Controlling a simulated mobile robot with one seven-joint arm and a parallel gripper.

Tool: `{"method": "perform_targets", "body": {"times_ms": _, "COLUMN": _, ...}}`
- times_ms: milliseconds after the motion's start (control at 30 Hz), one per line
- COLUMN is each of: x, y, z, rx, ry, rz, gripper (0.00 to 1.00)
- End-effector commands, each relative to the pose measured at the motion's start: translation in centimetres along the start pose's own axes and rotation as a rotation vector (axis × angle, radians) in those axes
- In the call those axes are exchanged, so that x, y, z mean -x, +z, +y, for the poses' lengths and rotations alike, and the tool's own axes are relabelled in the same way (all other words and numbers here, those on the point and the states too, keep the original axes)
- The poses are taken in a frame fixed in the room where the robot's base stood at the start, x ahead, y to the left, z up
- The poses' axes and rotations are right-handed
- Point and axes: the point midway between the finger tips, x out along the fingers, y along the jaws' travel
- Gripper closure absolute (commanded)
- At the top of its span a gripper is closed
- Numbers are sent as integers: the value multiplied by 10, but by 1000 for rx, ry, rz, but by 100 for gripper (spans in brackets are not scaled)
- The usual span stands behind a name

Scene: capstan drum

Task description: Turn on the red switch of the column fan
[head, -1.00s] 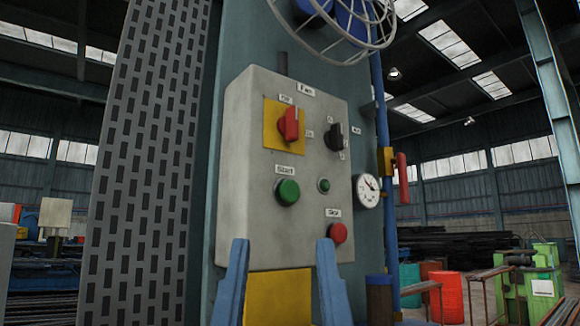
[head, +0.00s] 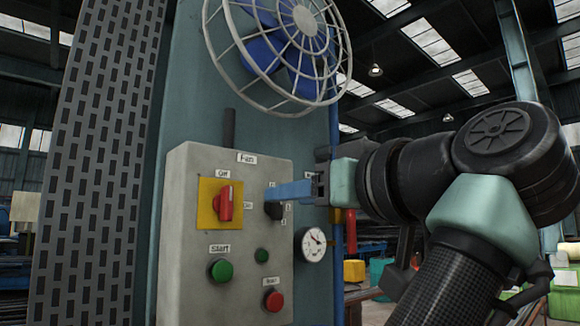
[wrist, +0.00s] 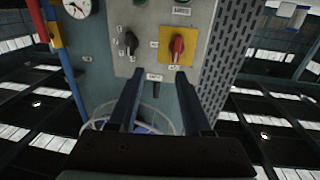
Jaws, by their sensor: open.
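The red switch (head: 225,203) is a knob on a yellow plate (head: 206,216) at the upper left of the grey control box (head: 190,262). Its handle stands upright, toward the "Off" label above; "On" is at its right. My gripper comes in from the right in the head view, its blue finger (head: 290,191) pointing left in front of the black knob, right of the switch. The wrist view is upside down: my gripper (wrist: 160,73) is open and empty, and the red switch (wrist: 176,47) shows beyond the fingertips, nearer the right one. Contact cannot be told.
The black knob (head: 273,209) is partly hidden by the finger. Below are a green start button (head: 221,270) and a red button (head: 273,300). The caged fan (head: 290,50) is above, a gauge (head: 311,245) and pipe to the right, a perforated panel (head: 100,160) to the left.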

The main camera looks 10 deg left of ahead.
Motion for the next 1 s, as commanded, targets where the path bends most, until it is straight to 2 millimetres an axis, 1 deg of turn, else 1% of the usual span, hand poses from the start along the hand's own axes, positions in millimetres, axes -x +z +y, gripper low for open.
{"method": "perform_targets", "body": {"times_ms": 33, "x": -1, "y": -13, "z": -11, "rx": 6, "ry": -55, "rz": -3, "gripper": 51}}
{"method": "perform_targets", "body": {"times_ms": 133, "x": -2, "y": -19, "z": -23, "rx": 16, "ry": -117, "rz": -13, "gripper": 51}}
{"method": "perform_targets", "body": {"times_ms": 267, "x": -8, "y": -20, "z": -28, "rx": 20, "ry": -140, "rz": -19, "gripper": 51}}
{"method": "perform_targets", "body": {"times_ms": 367, "x": -21, "y": -22, "z": -30, "rx": 19, "ry": -139, "rz": -18, "gripper": 51}}
{"method": "perform_targets", "body": {"times_ms": 600, "x": -69, "y": -24, "z": -36, "rx": 17, "ry": -138, "rz": -20, "gripper": 51}}
{"method": "perform_targets", "body": {"times_ms": 800, "x": -104, "y": -22, "z": -40, "rx": 17, "ry": -136, "rz": -19, "gripper": 51}}
{"method": "perform_targets", "body": {"times_ms": 1000, "x": -124, "y": -19, "z": -42, "rx": 19, "ry": -133, "rz": -18, "gripper": 51}}
